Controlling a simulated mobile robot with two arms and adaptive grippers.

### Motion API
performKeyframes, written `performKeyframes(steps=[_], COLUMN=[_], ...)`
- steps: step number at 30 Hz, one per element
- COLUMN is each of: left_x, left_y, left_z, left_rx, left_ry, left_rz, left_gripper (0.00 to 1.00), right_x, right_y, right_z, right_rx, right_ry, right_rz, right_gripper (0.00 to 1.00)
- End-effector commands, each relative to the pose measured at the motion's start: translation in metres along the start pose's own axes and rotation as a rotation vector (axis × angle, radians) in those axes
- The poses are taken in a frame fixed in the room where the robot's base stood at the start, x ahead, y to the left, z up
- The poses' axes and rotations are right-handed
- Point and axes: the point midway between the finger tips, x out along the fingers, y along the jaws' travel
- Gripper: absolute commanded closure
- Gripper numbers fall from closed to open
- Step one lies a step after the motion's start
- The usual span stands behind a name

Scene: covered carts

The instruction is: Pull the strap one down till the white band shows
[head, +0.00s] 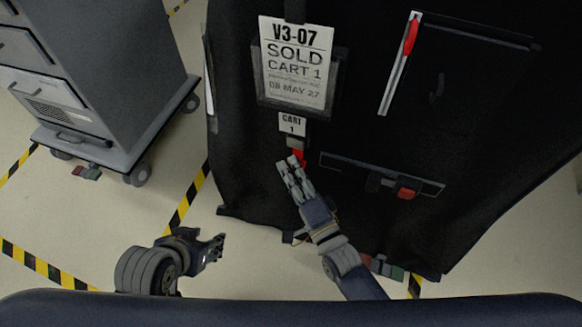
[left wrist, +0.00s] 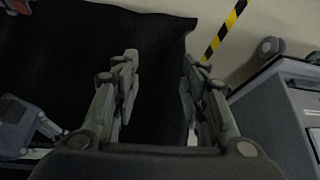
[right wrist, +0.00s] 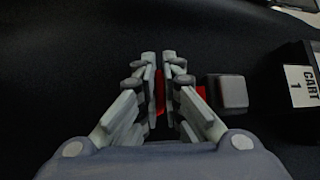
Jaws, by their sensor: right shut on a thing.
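A short red strap (head: 299,157) hangs under the CART 1 tag (head: 292,124) on the black-covered cart (head: 250,190). In the right wrist view the red strap (right wrist: 201,91) comes out of a grey buckle (right wrist: 228,91) beside the tag. My right gripper (head: 290,163) is shut on the strap just below the buckle; it also shows in the right wrist view (right wrist: 159,62). Its fingers hide most of the strap. I see no white band on its visible part. My left gripper (head: 221,245) is open and empty, low and apart from the cover.
A white strip with a red pull (head: 411,35) is at the cover's upper right. A dark horizontal strip (head: 345,168) with a red piece (head: 407,193) is lower right. A grey drawer cart (head: 95,75) stands left, with floor between.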

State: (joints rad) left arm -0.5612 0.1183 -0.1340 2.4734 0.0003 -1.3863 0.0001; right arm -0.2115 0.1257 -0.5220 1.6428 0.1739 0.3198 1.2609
Motion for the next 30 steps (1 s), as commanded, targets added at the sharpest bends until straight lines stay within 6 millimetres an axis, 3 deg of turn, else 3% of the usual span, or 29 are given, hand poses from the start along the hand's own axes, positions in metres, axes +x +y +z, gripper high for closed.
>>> performKeyframes(steps=[6,14,23,30], left_x=[0.007,-0.003,-0.032,-0.067], left_y=[0.006,0.014,0.022,0.029], left_z=[-0.049,-0.107,-0.163,-0.197], left_rx=[0.006,0.01,0.011,0.009], left_ry=[0.221,0.485,0.79,1.033], left_rz=[0.012,0.027,0.046,0.064], left_gripper=[0.6,0.6,0.6,0.6], right_x=[-0.004,-0.007,-0.01,-0.013], right_y=[0.022,0.041,0.062,0.078], right_z=[0.004,0.007,0.01,0.012], right_rx=[-0.001,-0.001,-0.002,-0.001], right_ry=[-0.003,-0.004,-0.005,-0.005], right_rz=[0.009,0.01,0.012,0.015], right_gripper=[1.0,1.0,1.0,1.0])
